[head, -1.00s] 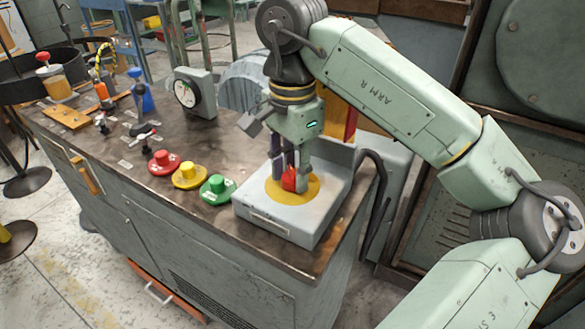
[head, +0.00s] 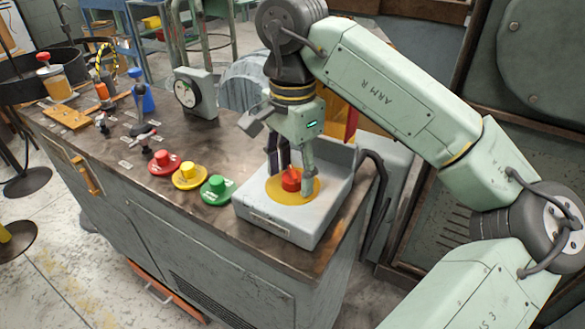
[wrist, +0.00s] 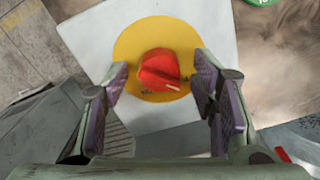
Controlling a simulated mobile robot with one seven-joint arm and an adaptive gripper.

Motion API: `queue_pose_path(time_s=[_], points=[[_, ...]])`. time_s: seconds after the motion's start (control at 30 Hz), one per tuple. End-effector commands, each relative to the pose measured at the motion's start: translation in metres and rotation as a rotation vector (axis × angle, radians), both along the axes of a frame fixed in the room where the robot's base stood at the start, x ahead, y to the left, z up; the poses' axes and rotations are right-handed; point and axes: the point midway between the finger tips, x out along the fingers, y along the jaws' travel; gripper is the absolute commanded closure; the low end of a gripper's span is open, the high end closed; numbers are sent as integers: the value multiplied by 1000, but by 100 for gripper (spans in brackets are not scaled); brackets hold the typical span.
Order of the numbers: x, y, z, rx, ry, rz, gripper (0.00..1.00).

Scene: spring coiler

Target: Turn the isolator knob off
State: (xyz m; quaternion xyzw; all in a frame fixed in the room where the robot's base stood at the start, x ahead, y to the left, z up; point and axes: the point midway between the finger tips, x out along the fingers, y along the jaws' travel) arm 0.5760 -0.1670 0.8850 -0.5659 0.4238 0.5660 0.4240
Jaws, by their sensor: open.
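The isolator knob (head: 291,181) is red and sits on a round yellow plate (head: 273,193) on top of a pale grey box (head: 262,219). In the wrist view the knob (wrist: 158,68) has a ridge, with a pale mark at its lower right edge. Dark lettering on the yellow plate beside the knob is partly hidden and unreadable. My gripper (head: 290,188) points down over the box and is open. In the wrist view its fingers (wrist: 161,84) stand apart on either side of the knob, with gaps on both sides.
Red (head: 164,163), yellow (head: 189,176) and green (head: 217,190) push buttons stand left of the box on the bench (head: 120,135). A round dial gauge (head: 187,93) stands behind them. A dark cable (head: 378,200) curves beside the box on the right.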

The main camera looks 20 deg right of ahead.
Motion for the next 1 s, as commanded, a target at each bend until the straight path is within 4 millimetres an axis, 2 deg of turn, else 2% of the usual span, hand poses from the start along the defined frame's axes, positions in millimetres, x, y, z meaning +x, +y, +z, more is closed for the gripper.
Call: queue_pose_path(time_s=[0.17, 0.4, 0.5, 1.0], points=[[0, -1, 20, -4, -1, -3, 47], [0, 0, 59, -4, -2, -3, 47], [0, -1, 69, -3, -2, -3, 47], [0, 0, 75, 0, -1, 0, 47]])
